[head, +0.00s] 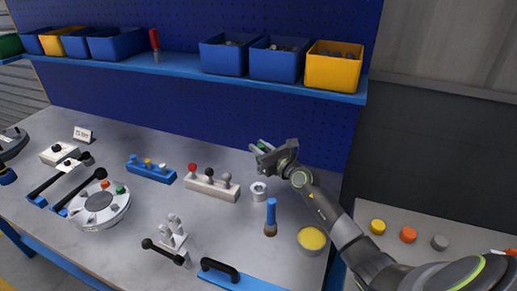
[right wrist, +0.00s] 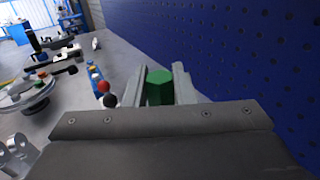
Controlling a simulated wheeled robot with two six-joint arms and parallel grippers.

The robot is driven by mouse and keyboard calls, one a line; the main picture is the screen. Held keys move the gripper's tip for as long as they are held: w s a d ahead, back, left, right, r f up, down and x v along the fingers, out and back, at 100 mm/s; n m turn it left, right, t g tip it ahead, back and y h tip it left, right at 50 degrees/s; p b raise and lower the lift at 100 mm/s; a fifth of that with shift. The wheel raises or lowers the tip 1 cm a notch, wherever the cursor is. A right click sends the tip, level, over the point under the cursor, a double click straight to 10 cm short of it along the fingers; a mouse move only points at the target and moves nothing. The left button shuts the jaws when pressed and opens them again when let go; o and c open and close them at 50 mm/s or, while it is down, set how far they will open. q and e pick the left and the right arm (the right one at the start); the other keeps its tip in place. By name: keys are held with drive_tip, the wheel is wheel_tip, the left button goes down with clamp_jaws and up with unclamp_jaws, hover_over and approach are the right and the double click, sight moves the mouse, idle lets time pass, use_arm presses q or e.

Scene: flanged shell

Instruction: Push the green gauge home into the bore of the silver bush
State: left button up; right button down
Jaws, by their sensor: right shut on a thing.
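My right gripper (head: 259,151) is shut on the green gauge (right wrist: 159,88) and holds it above the back right part of the bench. Only a little green shows between the fingers in the head view. In the right wrist view the gauge is a green faceted piece between the two fingers (right wrist: 160,84); its lower part is hidden. The silver bush (head: 259,195) stands on the bench, a short ring with an open bore on top. It is apart from the gauge and lies in front of and below the gripper. My left gripper is not in view.
A pale block with knobs (head: 212,188) is left of the bush. A blue-handled upright tool (head: 270,218) and a yellow-topped round pot (head: 311,241) are in front. A shelf (head: 190,68) with bins and a blue pegboard (head: 220,118) stand behind the gripper.

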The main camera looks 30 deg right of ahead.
sight(258, 173)
drive_tip(key=shift+r, duration=0.1)
drive_tip(key=shift+w+a+f, duration=0.15)
drive_tip(key=shift+f, duration=0.05)
drive_tip(key=shift+w+a+f+b, duration=0.1)
drive_tip(key=shift+a+f+b, duration=0.05)
drive_tip(key=shift+f+b, duration=0.15)
wheel_tip(258, 173, down, 4)
drive_tip(key=b, duration=0.3)
drive_tip(key=shift+b, duration=0.3)
drive_tip(key=shift+f+b, duration=0.45)
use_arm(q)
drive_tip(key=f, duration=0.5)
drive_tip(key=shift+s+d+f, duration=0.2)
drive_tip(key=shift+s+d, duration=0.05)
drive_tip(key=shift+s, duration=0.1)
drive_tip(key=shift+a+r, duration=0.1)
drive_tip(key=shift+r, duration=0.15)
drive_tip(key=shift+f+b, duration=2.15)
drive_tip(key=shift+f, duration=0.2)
use_arm(e)
drive_tip(key=shift+f, duration=2.55)
